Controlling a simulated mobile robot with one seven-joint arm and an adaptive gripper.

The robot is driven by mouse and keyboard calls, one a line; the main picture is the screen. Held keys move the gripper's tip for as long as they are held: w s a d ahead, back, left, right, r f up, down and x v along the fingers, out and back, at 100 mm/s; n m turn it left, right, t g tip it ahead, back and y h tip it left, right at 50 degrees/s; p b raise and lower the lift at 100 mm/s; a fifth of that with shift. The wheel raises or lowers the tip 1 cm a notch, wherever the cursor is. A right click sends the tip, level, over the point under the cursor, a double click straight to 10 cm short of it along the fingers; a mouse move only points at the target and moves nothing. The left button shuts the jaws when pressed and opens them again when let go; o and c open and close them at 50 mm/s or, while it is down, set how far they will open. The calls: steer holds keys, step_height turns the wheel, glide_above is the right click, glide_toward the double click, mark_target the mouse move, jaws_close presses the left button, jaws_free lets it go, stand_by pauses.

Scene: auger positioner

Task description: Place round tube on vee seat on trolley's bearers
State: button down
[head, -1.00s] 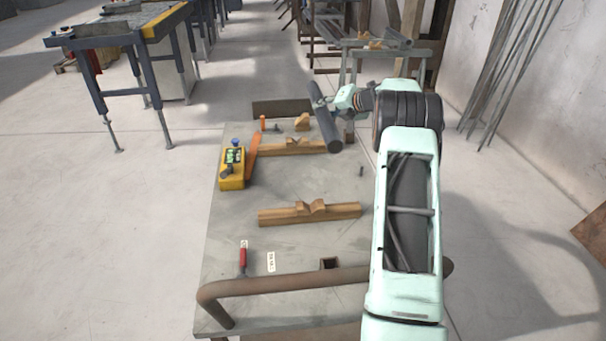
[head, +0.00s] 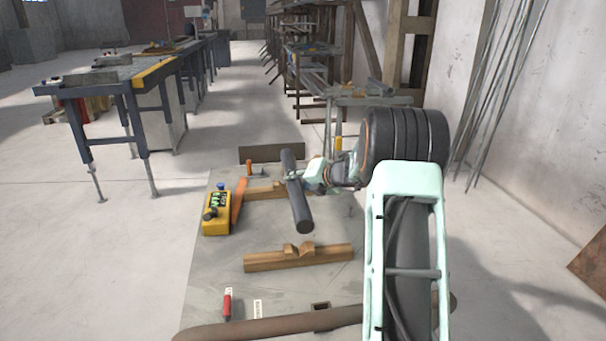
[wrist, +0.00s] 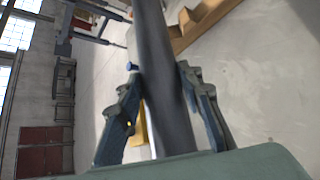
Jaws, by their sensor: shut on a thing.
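A dark grey round tube (head: 298,200) is held in my gripper (head: 305,178) above the trolley top, over the right part of the far bearer. In the wrist view my gripper (wrist: 165,100) has a finger on each side of the tube (wrist: 158,55). The far wooden bearer (head: 262,194) is partly hidden behind the tube. The near wooden bearer (head: 298,258) lies across the trolley, with a vee notch near its middle. The tube's near end is beyond the near bearer in the picture. One wooden bearer also shows at the top of the wrist view (wrist: 190,28).
On the trolley top (head: 215,275) are a yellow control box (head: 217,213), an orange strip (head: 239,200) and a red-handled tool (head: 227,305). A brown rail (head: 260,326) crosses the near edge. A dark upright plate (head: 272,154) stands at the far end.

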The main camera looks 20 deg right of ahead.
mark_target(294, 192)
steer(key=a+f, duration=0.1)
steer(key=s+f+b, duration=0.1)
steer(key=shift+s+a+f, duration=0.2)
steer(key=shift+a+f, duration=0.1)
steer(key=shift+a, duration=0.1)
steer(key=f, duration=0.1)
steer(key=f+b, duration=0.1)
steer(key=f, duration=0.1)
steer(key=shift+s+a+b, duration=0.25)
steer(key=shift+b, duration=0.05)
steer(key=shift+f, duration=0.35)
steer(key=c, duration=1.3)
jaws_free()
steer(key=shift+s+d+f, duration=0.1)
steer(key=shift+f, duration=0.1)
steer(key=shift+s+r, duration=0.1)
